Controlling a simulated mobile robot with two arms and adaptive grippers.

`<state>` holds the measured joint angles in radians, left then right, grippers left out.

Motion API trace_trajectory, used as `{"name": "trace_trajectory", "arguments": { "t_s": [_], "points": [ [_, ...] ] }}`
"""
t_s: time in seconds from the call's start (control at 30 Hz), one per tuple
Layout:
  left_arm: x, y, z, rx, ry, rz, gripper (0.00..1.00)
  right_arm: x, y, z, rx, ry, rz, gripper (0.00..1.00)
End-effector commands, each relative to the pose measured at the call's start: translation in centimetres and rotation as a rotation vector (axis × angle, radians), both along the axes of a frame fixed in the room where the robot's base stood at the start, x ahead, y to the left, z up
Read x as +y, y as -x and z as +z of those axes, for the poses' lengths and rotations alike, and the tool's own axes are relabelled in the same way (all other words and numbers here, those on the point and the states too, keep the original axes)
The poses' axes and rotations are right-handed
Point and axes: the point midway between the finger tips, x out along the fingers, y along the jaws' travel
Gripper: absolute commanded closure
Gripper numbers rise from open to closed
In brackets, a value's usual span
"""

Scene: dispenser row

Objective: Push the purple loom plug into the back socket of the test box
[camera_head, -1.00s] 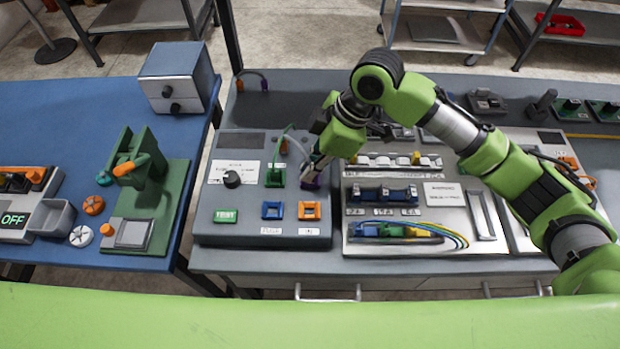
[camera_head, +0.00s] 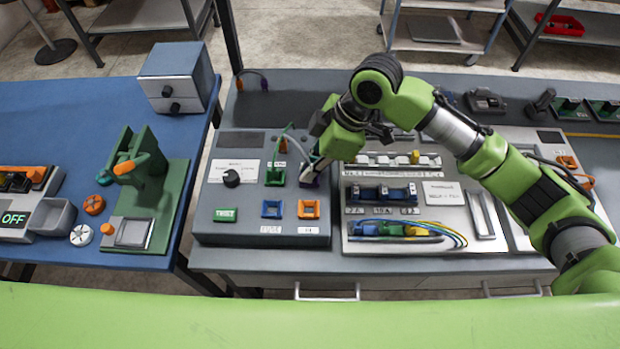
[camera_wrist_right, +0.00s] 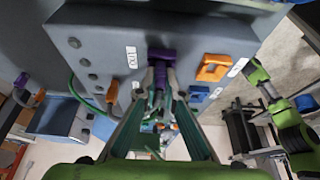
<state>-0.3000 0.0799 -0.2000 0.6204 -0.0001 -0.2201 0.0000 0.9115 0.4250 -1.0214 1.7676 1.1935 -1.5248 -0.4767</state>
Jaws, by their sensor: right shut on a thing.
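The grey test box (camera_head: 222,236) stands on the grey bench, with green, blue and orange sockets on its top. My right gripper (camera_head: 311,172) reaches down over its right side, shut on the purple loom plug (camera_head: 308,182). In the right wrist view the purple piece (camera_wrist_right: 162,54) sits at my right fingertips (camera_wrist_right: 161,76), against or very close to the box face. I cannot tell how deep it sits; the fingers hide part of it. My left gripper is not in view.
An orange socket (camera_head: 309,210) and a blue socket (camera_head: 271,210) lie in front of the gripper. A panel with fuses and wires (camera_head: 456,195) stands close on the right. A green cable (camera_head: 287,130) arcs behind the box's top.

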Motion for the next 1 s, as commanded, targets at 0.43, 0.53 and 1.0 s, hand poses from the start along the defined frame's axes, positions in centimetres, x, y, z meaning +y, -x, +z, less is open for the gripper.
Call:
{"name": "trace_trajectory", "arguments": {
  "t_s": [0.43, 0.53, 1.0],
  "points": [
    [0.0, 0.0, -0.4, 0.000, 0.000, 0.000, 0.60, -0.4, 0.5, -2.2, 0.019, 0.019, -0.002, 1.00],
    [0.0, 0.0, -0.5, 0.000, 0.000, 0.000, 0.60, -0.4, 0.4, -2.3, 0.019, 0.020, -0.002, 1.00],
    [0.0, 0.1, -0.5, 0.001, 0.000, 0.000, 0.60, -0.6, 0.4, -2.5, 0.018, 0.023, -0.003, 0.72]
  ]
}}
